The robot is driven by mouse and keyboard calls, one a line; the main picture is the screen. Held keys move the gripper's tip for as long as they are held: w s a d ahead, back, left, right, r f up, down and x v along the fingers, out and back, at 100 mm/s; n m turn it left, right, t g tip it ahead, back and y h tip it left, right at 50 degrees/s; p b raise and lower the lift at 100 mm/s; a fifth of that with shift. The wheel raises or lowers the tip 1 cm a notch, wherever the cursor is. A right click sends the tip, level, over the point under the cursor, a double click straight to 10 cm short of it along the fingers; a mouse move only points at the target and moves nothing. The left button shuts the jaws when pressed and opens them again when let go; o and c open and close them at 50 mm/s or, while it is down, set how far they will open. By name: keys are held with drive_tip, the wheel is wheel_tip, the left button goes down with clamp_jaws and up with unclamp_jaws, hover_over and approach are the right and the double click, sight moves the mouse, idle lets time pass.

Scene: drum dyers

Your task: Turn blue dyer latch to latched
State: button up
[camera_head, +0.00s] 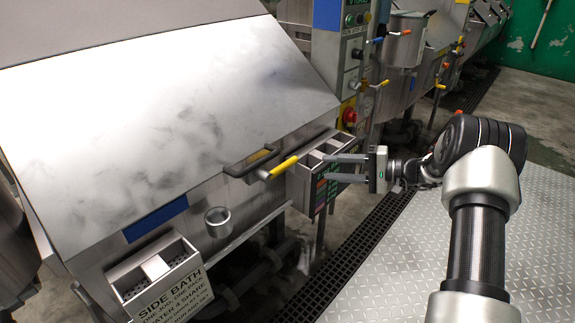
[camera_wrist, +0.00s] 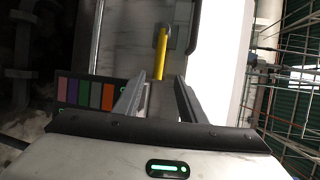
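The blue dyer is the large steel machine with a sloped lid (camera_head: 170,120) and a blue label (camera_head: 155,218) on its front. Its latch has a yellow handle (camera_head: 284,166) beside the black lid handle (camera_head: 249,162), sticking out toward my gripper. In the wrist view the yellow latch handle (camera_wrist: 160,55) stands straight ahead, in line with the gap between my fingers. My gripper (camera_head: 328,167) is open and empty, its fingertips just right of the latch's end in the head view. The open fingers also show in the wrist view (camera_wrist: 161,82); they seem apart from the latch.
An open tray box with coloured labels (camera_head: 322,172) stands close by the fingers. A steel cup (camera_head: 217,221) and the side bath box (camera_head: 158,265) are on the machine's front. A control panel with a red button (camera_head: 349,115) is behind. The plate floor (camera_head: 400,255) is clear.

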sight(289, 166)
drive_tip(key=x, duration=1.5)
drive_tip(key=shift+a, duration=0.25)
clamp_jaws()
